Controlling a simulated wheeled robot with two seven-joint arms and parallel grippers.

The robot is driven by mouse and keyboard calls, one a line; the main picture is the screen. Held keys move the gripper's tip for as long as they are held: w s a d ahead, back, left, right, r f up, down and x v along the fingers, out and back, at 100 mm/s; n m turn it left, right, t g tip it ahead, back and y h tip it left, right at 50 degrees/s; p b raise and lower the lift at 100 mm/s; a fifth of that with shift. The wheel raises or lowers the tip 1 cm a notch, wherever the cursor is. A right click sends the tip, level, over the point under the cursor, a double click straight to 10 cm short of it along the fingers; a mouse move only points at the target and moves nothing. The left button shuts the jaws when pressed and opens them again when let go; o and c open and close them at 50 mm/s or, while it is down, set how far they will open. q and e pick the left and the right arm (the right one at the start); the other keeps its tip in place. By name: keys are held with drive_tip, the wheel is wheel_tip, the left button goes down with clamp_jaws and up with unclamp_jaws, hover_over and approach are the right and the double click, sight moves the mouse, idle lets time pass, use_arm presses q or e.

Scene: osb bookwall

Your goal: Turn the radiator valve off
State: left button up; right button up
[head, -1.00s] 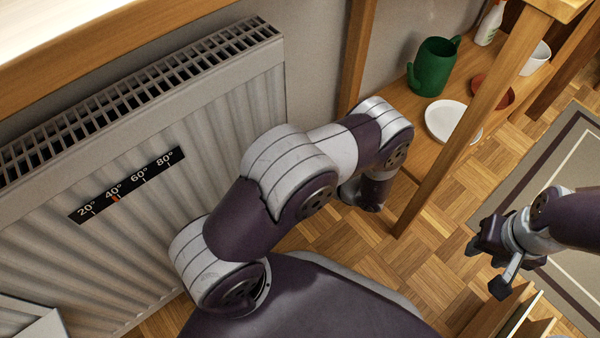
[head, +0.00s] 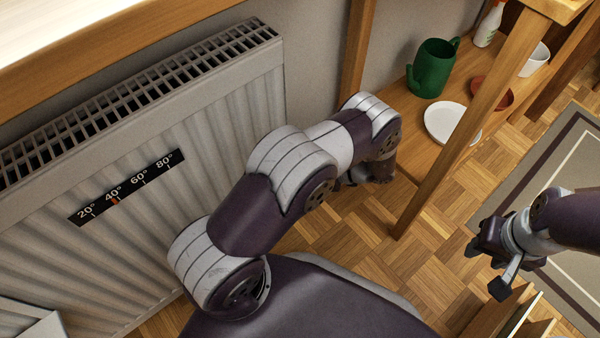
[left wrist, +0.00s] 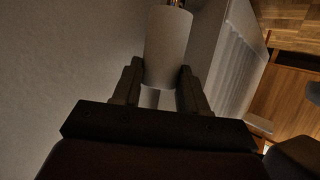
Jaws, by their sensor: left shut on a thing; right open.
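The radiator (head: 215,135) stands against the wall at the left of the head view, with a black temperature strip (head: 127,187) on its front. The white, roughly cylindrical valve head (left wrist: 168,45) is in the left wrist view, with a brassy part at its far end. My left gripper (left wrist: 160,78) is shut on the valve head, one finger on each side. In the head view my left arm hides that gripper and the valve. My right gripper (head: 488,266) is open and empty at the right, over the floor and rug, away from the radiator.
A wooden shelf unit (head: 482,110) stands right of the radiator. It holds a green watering can (head: 431,68), a white plate (head: 444,121), brown and white pots and a bottle. The parquet floor (head: 430,240) is partly clear. A rug (head: 555,170) lies at the right.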

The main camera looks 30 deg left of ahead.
use_arm(q)
drive_tip(key=shift+f+n+g+h, duration=0.1)
drive_tip(key=shift+n+g+h, duration=0.3)
drive_tip(key=shift+n+g, duration=0.25)
drive_tip(key=shift+w+n, duration=0.1)
drive_tip(key=shift+n, duration=0.15)
drive_tip(key=o, duration=0.8)
drive_tip(key=shift+g, duration=0.25)
drive_tip(key=shift+p+v, duration=1.2)
drive_tip(key=shift+v, duration=2.55)
